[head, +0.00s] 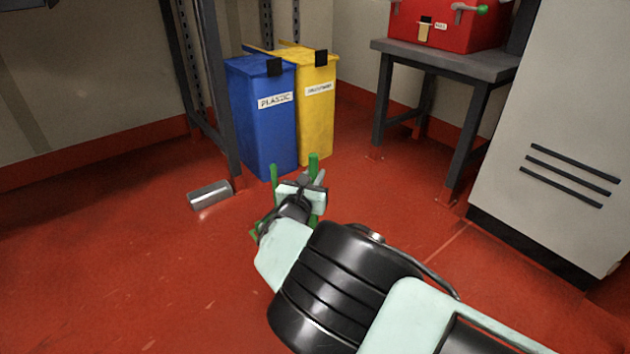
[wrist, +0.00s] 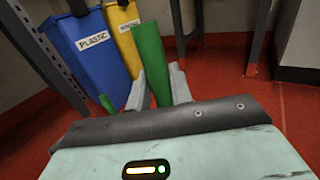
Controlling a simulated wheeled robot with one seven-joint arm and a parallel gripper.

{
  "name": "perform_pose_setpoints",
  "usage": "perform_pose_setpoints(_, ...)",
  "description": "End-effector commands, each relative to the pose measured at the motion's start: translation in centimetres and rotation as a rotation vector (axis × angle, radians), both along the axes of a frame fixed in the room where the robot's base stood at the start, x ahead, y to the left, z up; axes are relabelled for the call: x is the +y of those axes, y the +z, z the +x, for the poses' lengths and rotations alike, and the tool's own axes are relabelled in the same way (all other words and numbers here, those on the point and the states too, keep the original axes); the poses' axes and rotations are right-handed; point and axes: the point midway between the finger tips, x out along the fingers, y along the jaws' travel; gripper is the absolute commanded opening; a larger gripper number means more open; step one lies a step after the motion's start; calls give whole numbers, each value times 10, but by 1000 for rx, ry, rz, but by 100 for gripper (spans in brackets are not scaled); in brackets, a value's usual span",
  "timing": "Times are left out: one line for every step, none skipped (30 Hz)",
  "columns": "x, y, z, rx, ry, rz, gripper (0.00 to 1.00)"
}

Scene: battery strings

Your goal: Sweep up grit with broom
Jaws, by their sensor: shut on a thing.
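My gripper (head: 312,183) is out in front, above the red floor and short of the bins. Its two grey fingers (wrist: 159,78) are shut on a green shaft, which I take for the broom (wrist: 149,58); more green parts of it show around the gripper in the head view (head: 274,180). A smaller green piece shows at the left in the wrist view (wrist: 106,103). The broom's lower end is hidden behind my gripper and wrist. I cannot make out the grit for sure; only faint pale specks and scuffs show on the floor.
A blue plastic bin (head: 262,125) and a yellow bin (head: 317,125) stand ahead. A silvery object (head: 210,194) lies by the rack leg (head: 222,120). A grey table (head: 445,60) with a red box (head: 445,28) and a grey cabinet (head: 560,120) stand right. Floor at left is clear.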

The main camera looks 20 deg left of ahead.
Motion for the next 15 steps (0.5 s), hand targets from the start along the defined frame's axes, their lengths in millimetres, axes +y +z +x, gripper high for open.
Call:
perform_pose_setpoints(0, -3, -1, 6, 0, 1, 0)
perform_pose_setpoints(0, -3, -1, 6, 0, 1, 0)
perform_pose_setpoints(0, -3, -1, 6, 0, 1, 0)
perform_pose_setpoints(0, -3, -1, 7, 0, 1, 0)
perform_pose_setpoints(0, -2, -1, 7, 0, 1, 0)
perform_pose_setpoints(0, -1, -1, 7, 1, 1, 0)
perform_pose_setpoints(0, 1, -1, 7, 1, 1, 0)
perform_pose_setpoints(0, 3, -1, 7, 1, 1, 0)
perform_pose_setpoints(0, 6, -1, 7, 1, 1, 0)
perform_pose_setpoints(0, 8, -1, 6, 1, 1, 0)
perform_pose_setpoints(0, 11, -1, 6, 1, 0, 0)
perform_pose_setpoints(0, 15, -1, 5, 2, 0, 0)
perform_pose_setpoints(0, 17, -1, 5, 2, 0, 0)
perform_pose_setpoints(0, 20, -1, 4, 2, 0, 0)
perform_pose_setpoints(0, 23, -1, 4, 2, 0, 0)
